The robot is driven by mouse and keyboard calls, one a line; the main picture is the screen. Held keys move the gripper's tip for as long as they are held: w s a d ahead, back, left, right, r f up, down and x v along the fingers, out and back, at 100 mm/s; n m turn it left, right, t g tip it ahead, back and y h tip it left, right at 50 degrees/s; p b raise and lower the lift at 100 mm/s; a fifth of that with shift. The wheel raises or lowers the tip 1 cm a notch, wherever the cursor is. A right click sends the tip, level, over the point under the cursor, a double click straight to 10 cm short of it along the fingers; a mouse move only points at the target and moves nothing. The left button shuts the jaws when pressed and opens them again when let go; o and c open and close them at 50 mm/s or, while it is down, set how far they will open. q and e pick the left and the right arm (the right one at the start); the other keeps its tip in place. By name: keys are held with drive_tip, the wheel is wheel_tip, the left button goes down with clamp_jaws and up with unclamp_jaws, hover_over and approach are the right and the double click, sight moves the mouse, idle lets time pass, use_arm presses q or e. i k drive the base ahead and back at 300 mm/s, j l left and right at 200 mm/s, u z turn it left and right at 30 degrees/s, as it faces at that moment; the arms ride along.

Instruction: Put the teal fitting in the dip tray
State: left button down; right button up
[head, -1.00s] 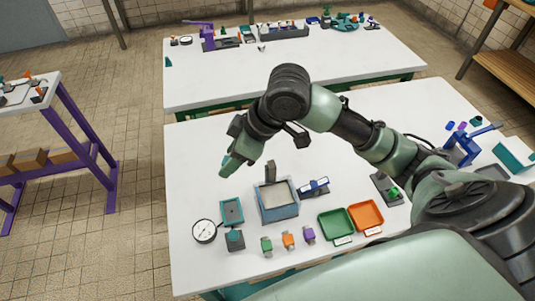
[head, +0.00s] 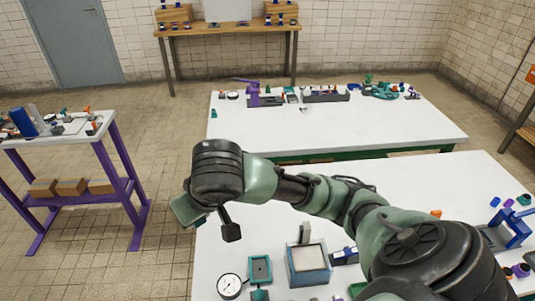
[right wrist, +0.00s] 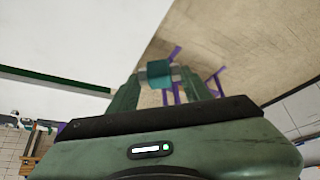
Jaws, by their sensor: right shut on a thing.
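My right gripper (right wrist: 165,85) is shut on the teal fitting (right wrist: 159,73), a short teal cylinder held between the fingertips in the right wrist view. In the head view my right gripper (head: 187,211) is at the left edge of the near white table, and the fitting is hidden there. I cannot tell for sure which container is the dip tray. A blue square open box (head: 308,279) with a pale inside and a smaller teal tray (head: 260,257) stand on the near table, to the right of and nearer than the gripper. My left gripper is not in view.
A purple-legged cart (head: 75,137) carrying small parts stands at the left. A round gauge (head: 229,285) is beside the teal tray. A blue press-like tool (head: 511,228) is at the right. The far white table (head: 340,125) is clear in front. Open floor lies between cart and tables.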

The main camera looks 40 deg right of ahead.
sight(309, 256)
drive_tip(key=j+u, duration=0.75)
drive_tip(key=i+j+u, duration=0.15)
drive_tip(key=u, duration=0.25)
drive_tip(key=i+z, duration=0.25)
drive_tip(key=z, duration=0.2)
drive_tip(key=i+z, duration=0.25)
drive_tip(key=z, duration=0.2)
drive_tip(key=i+j+z, duration=0.2)
drive_tip(key=z, duration=0.25)
drive_tip(key=i+j+z, duration=0.2)
drive_tip(key=z, duration=0.2)
drive_tip(key=i+z, duration=0.15)
drive_tip(key=z, duration=0.3)
drive_tip(key=i+z, duration=0.15)
drive_tip(key=z, duration=0.3)
drive_tip(key=i+j+z, duration=0.1)
drive_tip(key=z, duration=0.35)
drive_tip(key=i+j+z, duration=0.15)
drive_tip(key=z, duration=0.3)
drive_tip(key=i+j+z, duration=0.15)
drive_tip(key=z, duration=0.3)
drive_tip(key=i+j+z, duration=0.15)
drive_tip(key=z, duration=0.15)
drive_tip(key=i+j+z, duration=0.1)
drive_tip(key=j+z, duration=0.25)
